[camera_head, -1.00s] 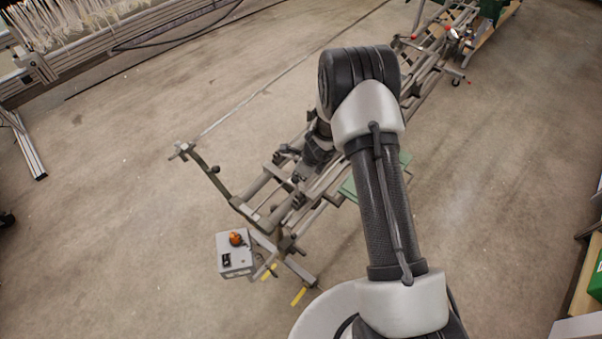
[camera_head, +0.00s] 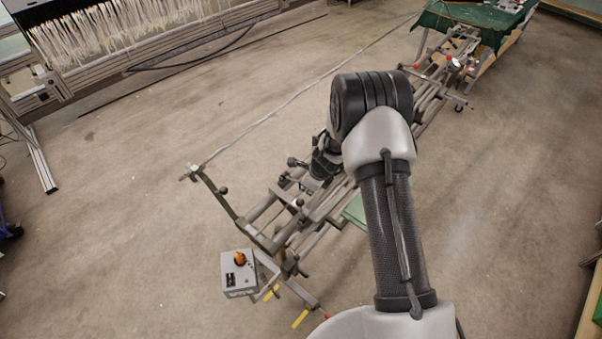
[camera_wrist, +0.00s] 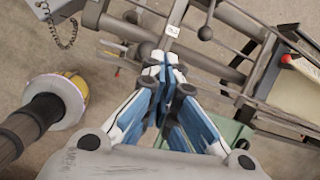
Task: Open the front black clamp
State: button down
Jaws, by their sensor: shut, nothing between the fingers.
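My gripper (camera_wrist: 163,70) has blue and white fingers, closed together and empty, above the grey metal frame (camera_wrist: 130,32) in the wrist view. A black ball-ended lever (camera_wrist: 205,33) stands just beyond the fingertips to the right, apart from them. In the head view, black ball knobs show on the frame at the near end (camera_head: 299,202) and on the left arm of the frame (camera_head: 223,189). I cannot tell for sure which one belongs to the front black clamp, or whether the clamp is open. My arm hides part of the frame in the head view.
A grey control box (camera_head: 239,272) with an orange knob hangs at the frame's near end. A green panel (camera_head: 356,211) sits beside the frame. A green-covered table (camera_head: 475,22) stands at the back right. Bare floor (camera_head: 130,210) lies to the left.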

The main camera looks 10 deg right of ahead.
jog(key=r, duration=0.1)
jog(key=w+a+r+p, duration=0.1)
jog(key=w+a+r, duration=0.1)
jog(key=shift+w+a+r, duration=0.15)
jog(key=shift+r, duration=0.2)
jog(key=shift+r, duration=0.1)
jog(key=s+r+n+b, duration=1.2)
jog(key=r+n+b, duration=0.1)
jog(key=r+b, duration=0.15)
jog(key=s+d+f+n+h+b, duration=0.1)
jog(key=s+n+b, duration=0.5)
jog(key=s, duration=0.6)
jog(key=s+d+f+n+t+h+b, duration=0.1)
jog(key=s+d+f+n+b, duration=0.3)
jog(key=s, duration=0.9)
jog(key=n+b, duration=0.2)
jog(key=b, duration=0.1)
jog(key=shift+s+f+n, duration=0.3)
jog(key=shift+n, duration=0.1)
